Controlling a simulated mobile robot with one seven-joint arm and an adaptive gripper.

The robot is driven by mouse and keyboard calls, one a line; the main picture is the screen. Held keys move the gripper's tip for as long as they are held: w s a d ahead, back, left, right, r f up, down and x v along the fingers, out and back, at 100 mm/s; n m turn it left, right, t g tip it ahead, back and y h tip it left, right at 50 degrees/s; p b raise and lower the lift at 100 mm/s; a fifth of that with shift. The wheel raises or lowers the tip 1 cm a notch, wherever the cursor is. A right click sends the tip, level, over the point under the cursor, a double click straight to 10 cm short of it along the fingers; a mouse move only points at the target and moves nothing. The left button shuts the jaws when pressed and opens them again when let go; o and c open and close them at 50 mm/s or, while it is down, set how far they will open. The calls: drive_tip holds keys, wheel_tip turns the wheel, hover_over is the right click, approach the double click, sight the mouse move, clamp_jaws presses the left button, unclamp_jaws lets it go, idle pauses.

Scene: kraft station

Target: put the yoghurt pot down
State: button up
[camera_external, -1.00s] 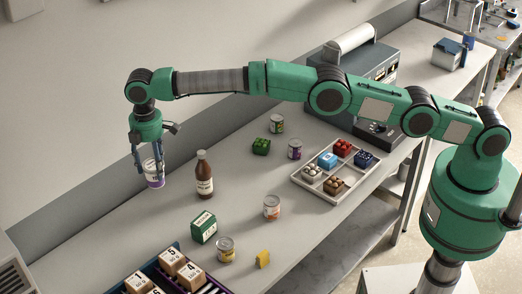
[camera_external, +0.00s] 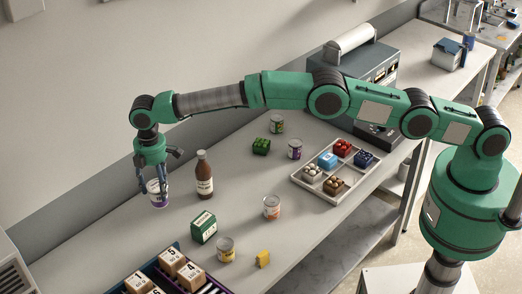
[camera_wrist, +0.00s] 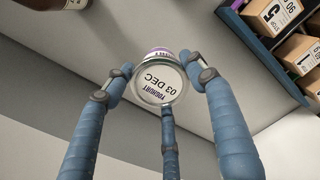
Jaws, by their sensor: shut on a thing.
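The yoghurt pot (camera_external: 157,196) is white with a purple band. In the wrist view its pale lid (camera_wrist: 160,82) faces the camera and reads "YOGHURT 03 DEC". My gripper (camera_external: 156,186) has its blue fingers closed around the pot, with the pot upright, low over the left part of the bench. In the wrist view the fingers of my gripper (camera_wrist: 168,85) press around the lid's rim. I cannot tell whether the pot's base touches the bench.
A brown bottle (camera_external: 204,176) stands close to the right of the pot. A crate (camera_external: 208,279) of numbered boxes is at bottom left. The bench left of the pot is bare.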

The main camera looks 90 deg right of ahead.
sight(160, 200)
drive_tip(key=shift+f, duration=3.05)
drive_tip(key=shift+f, duration=0.1)
drive_tip(key=shift+f, duration=1.7)
drive_tip(key=shift+f, duration=0.2)
drive_tip(key=o, duration=1.4)
drive_tip(key=shift+r, duration=0.15)
wheel_tip(160, 200, up, 12)
drive_tip(key=shift+r, duration=0.1)
